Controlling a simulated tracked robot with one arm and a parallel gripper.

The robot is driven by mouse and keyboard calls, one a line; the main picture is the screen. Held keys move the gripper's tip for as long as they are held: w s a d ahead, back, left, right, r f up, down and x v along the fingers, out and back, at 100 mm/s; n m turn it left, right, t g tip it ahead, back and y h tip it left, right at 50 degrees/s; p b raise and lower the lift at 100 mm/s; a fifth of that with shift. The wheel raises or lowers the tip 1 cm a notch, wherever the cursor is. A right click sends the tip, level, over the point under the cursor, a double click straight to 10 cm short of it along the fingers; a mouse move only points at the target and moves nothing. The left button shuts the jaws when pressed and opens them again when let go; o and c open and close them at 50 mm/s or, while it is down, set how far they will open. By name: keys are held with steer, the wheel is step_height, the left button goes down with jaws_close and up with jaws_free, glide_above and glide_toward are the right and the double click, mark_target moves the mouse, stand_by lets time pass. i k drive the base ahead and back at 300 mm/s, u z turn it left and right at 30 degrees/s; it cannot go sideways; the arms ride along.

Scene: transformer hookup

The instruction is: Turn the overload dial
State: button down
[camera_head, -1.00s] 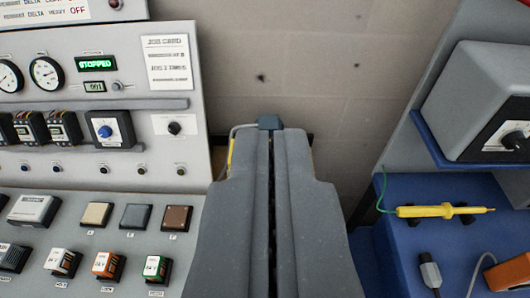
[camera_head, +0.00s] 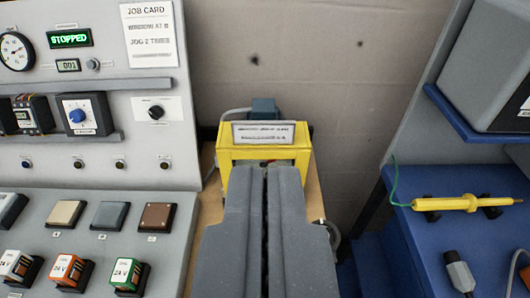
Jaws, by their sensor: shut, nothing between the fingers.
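A dial with a blue knob (camera_head: 77,115) on a dark square module sits on the grey upright panel at the left; its lettering is too small to read, so I cannot tell whether it is the overload dial. A smaller black knob (camera_head: 155,112) on a white plate is to its right. My gripper (camera_head: 265,170) is shut and empty, low in the middle of the view. It is to the right of both knobs and apart from them, with its tips in front of a yellow box.
The yellow box (camera_head: 307,155) with a white label stands beyond my gripper. A yellow probe (camera_head: 450,203) lies on the blue bench at the right.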

mark_target(77, 116)
steer(key=z, duration=1.4)
steer(key=k, duration=1.15)
steer(key=u, duration=1)
steer(key=i, duration=1)
steer(key=z, duration=0.05)
